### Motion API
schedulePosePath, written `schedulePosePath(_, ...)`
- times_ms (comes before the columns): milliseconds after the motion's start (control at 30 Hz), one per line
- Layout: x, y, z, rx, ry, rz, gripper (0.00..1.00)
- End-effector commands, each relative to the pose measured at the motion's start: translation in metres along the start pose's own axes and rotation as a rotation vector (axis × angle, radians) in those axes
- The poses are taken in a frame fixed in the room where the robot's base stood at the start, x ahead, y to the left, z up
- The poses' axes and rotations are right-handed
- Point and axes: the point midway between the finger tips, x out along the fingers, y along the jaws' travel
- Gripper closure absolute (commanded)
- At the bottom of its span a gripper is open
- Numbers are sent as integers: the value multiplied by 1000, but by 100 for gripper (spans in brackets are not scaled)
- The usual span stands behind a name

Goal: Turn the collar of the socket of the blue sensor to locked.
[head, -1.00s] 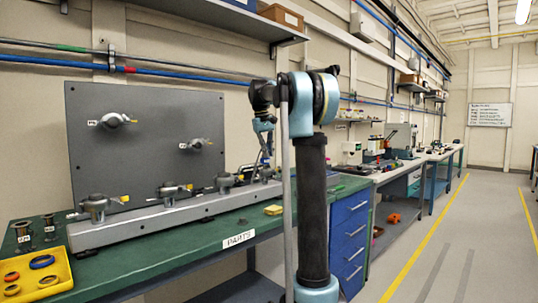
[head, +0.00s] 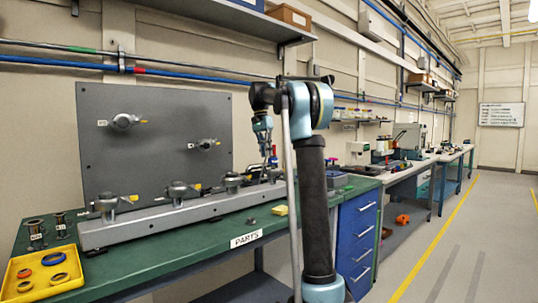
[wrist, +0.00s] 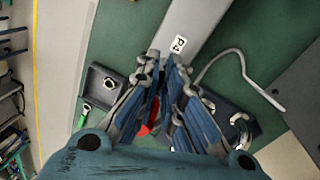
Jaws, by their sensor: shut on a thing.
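My gripper (wrist: 163,80) points down at the right end of the grey rail in the wrist view. Its blue-grey fingers are close together, shut on a part that they mostly hide, seemingly the socket's collar. A red piece (wrist: 148,130) shows between the fingers. In the head view my gripper (head: 271,160) is small, at the rail's far end. Several metal sockets with side levers stand along the rail, the nearest (head: 107,204) at left. No blue sensor can be made out for certain. The collar's marks cannot be read.
A grey upright panel (head: 155,155) with two more fittings stands behind the rail. A yellow tray (head: 20,292) with rings and two dark cylindrical parts are at the bench's left. In the wrist view, a dark block (wrist: 102,86) and a curved grey cable (wrist: 240,55) flank my gripper.

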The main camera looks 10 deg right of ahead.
Motion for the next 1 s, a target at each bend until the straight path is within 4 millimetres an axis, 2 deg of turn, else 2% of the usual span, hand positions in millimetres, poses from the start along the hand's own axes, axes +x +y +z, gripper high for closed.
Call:
schedulePosePath(400,-2,-14,-3,254,-48,-4,100)
schedulePosePath(1000,-3,-18,-3,324,-62,-5,100)
